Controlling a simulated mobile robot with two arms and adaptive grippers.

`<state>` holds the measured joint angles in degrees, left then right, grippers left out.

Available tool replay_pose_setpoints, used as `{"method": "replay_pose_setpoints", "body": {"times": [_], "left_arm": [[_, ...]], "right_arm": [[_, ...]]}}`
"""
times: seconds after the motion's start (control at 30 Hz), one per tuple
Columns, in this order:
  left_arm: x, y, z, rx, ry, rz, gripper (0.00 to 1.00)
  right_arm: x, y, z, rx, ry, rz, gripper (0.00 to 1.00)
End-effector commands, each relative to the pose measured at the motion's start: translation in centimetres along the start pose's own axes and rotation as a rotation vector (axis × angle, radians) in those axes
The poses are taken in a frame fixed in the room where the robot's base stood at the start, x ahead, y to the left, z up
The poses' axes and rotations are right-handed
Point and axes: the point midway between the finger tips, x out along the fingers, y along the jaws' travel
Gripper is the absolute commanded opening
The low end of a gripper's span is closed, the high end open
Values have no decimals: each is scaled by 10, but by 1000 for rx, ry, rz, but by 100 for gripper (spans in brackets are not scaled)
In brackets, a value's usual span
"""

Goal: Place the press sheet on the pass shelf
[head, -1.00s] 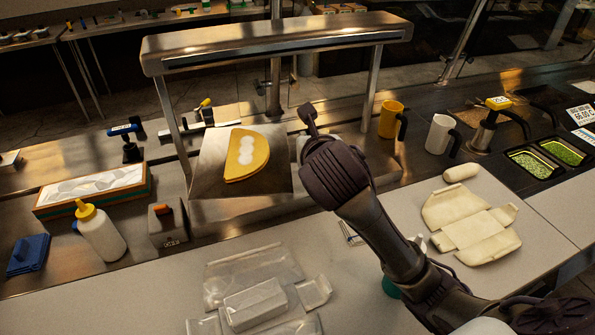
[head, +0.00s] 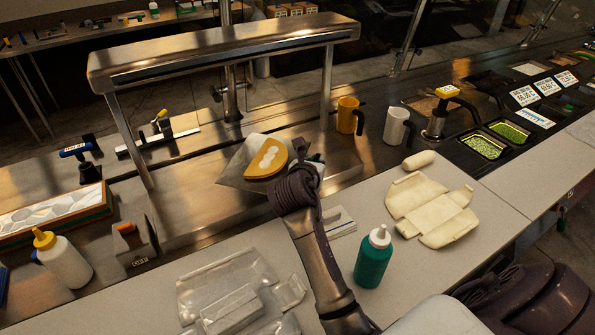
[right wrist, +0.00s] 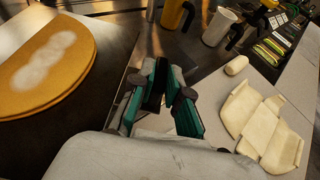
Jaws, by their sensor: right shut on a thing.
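The press sheet (head: 237,168) is a thin grey metal sheet with a folded yellow tortilla (head: 266,158) on it, marked with white spots. My right gripper (head: 308,165) is at the sheet's right edge and shut on it; the arm hides part of that edge. The sheet looks tilted in the head view. In the right wrist view the fingers (right wrist: 168,88) are close together, with the tortilla (right wrist: 45,62) to their left. The steel pass shelf (head: 225,48) stands on posts behind and above the sheet; its top looks bare. My left gripper is not in view.
A yellow mug (head: 346,115) and a white mug (head: 395,126) stand right of the shelf. A green bottle (head: 373,258), a pale unfolded carton (head: 432,208) and a clear tray (head: 232,290) are on the near counter. A white bottle (head: 65,262) stands at left.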

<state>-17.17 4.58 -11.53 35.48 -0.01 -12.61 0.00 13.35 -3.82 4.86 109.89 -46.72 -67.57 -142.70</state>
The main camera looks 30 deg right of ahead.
Motion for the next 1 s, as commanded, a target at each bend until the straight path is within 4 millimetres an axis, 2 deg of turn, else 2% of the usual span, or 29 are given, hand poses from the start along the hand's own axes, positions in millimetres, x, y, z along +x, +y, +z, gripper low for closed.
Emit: {"method": "replay_pose_setpoints", "body": {"times": [0.1, 0.3, 0.4, 0.67, 1.0], "left_arm": [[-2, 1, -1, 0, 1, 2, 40], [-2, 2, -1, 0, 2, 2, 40], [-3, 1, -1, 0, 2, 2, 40], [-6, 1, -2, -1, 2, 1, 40], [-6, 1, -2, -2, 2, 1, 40]], "right_arm": [[22, 19, -6, 2, 0, 2, 0], [44, 35, -13, 3, -2, 2, 0], [48, 37, -18, 3, -1, 2, 0], [60, 37, -49, 1, 0, 3, 0], [61, 37, -52, 3, -2, 4, 0]]}}
